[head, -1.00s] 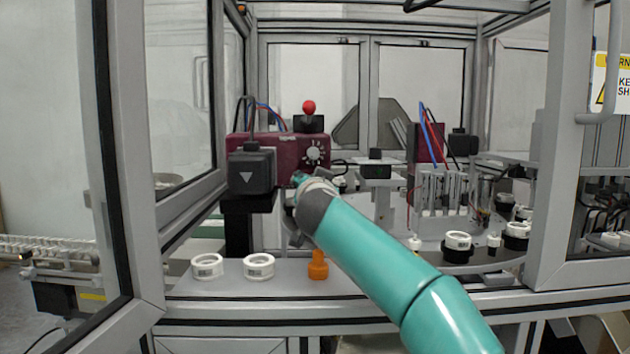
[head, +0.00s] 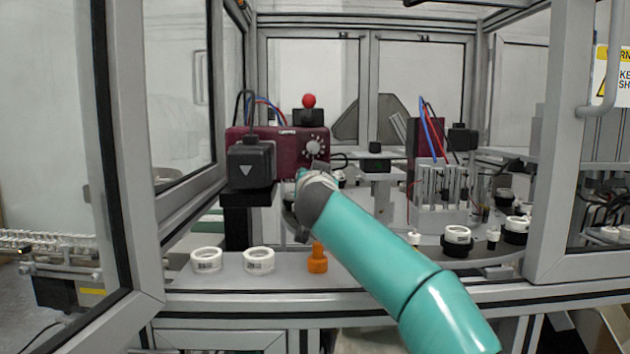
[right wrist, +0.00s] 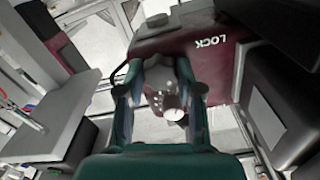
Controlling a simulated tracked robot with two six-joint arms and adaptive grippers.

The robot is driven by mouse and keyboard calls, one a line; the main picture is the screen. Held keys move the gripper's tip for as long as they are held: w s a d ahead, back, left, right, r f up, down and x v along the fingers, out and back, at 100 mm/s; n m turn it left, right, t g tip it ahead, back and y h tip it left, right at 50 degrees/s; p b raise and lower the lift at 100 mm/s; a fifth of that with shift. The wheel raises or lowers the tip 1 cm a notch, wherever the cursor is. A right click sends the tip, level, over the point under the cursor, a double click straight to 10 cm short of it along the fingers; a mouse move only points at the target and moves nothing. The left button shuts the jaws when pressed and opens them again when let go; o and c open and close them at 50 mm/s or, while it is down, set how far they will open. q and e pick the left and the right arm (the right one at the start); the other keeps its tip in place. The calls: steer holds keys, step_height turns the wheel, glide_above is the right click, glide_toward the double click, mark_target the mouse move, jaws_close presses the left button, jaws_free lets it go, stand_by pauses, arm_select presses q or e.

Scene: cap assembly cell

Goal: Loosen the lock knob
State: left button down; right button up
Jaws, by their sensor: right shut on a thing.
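The maroon unit (head: 262,136) has a white-marked dial (head: 314,147) on its front. In the right wrist view its side (right wrist: 185,47) carries the word LOCK, upside down. My right gripper (right wrist: 160,72) has its fingers on both sides of a grey lobed part, which I take to be the lock knob (right wrist: 166,82), and is shut on it. In the head view my right arm reaches up to the lower front of the maroon unit, and the wrist hides the knob. My left gripper is not in view.
A black block with a white triangle (head: 251,166) sits left of the dial. A red ball knob (head: 309,101) stands on top. Two white rings (head: 206,259) and an orange part (head: 317,259) are on the front ledge. Door frames bound the opening.

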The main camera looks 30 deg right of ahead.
steer(key=n, duration=1.2)
steer(key=f+n, duration=0.1)
steer(key=n, duration=0.5)
steer(key=shift+w+a+p, duration=0.15)
steer(key=shift+p, duration=0.2)
steer(key=o, duration=1.1)
steer(key=shift+o, duration=0.3)
steer(key=shift+r, duration=0.35)
steer(key=shift+s, duration=0.2)
